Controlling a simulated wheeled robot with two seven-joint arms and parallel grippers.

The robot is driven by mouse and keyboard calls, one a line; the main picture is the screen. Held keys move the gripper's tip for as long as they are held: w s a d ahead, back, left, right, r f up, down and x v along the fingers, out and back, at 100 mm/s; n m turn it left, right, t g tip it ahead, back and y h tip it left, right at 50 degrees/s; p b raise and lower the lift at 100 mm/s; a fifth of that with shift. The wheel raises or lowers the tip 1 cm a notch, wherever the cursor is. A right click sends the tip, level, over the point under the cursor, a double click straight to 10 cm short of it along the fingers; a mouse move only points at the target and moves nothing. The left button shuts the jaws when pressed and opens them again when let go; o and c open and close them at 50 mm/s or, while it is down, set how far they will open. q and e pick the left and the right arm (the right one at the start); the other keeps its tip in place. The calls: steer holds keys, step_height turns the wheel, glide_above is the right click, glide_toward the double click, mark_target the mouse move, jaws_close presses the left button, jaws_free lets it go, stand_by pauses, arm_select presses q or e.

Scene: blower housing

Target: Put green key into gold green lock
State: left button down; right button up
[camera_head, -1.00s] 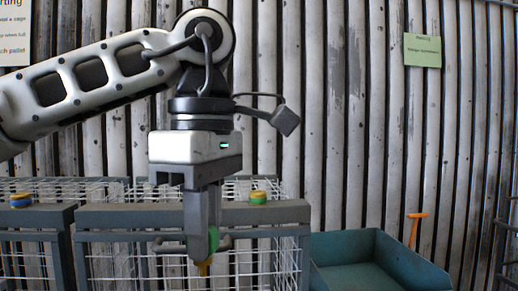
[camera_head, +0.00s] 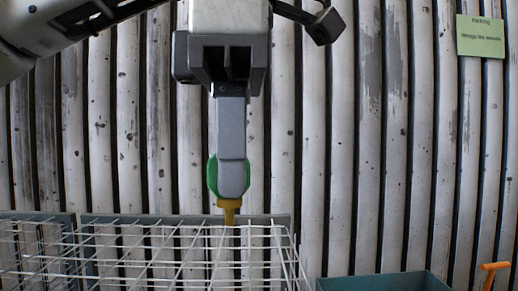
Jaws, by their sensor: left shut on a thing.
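My left gripper (camera_head: 231,185) points straight down and is shut on the green key (camera_head: 213,175). The key's green head shows on both sides of the fingers. Its gold shaft (camera_head: 229,209) points down below the fingertips, in front of the cage's far rim. The gold green lock is not visible in this view. My right gripper is not in view.
A white wire cage (camera_head: 150,262) spans the lower left, under the key. A teal bin (camera_head: 385,283) is at the lower right, with an orange handle (camera_head: 494,267) beside it. A slatted wall (camera_head: 345,150) stands behind. A green sign (camera_head: 480,36) hangs on it.

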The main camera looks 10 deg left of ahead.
mark_target(232, 227)
arm_select(q)
steer(key=shift+r, duration=0.15)
steer(key=shift+s, duration=0.15)
steer(key=shift+f, duration=0.25)
steer(key=shift+s+f, duration=0.1)
steer(key=shift+f, duration=2.6)
steer(key=shift+f+b, duration=0.6)
steer(key=shift+b, duration=0.25)
steer(key=shift+f+b, duration=0.4)
steer(key=shift+f, duration=0.25)
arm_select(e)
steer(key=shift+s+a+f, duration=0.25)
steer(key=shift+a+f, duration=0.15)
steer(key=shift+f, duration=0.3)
arm_select(q)
steer(key=shift+f, duration=0.25)
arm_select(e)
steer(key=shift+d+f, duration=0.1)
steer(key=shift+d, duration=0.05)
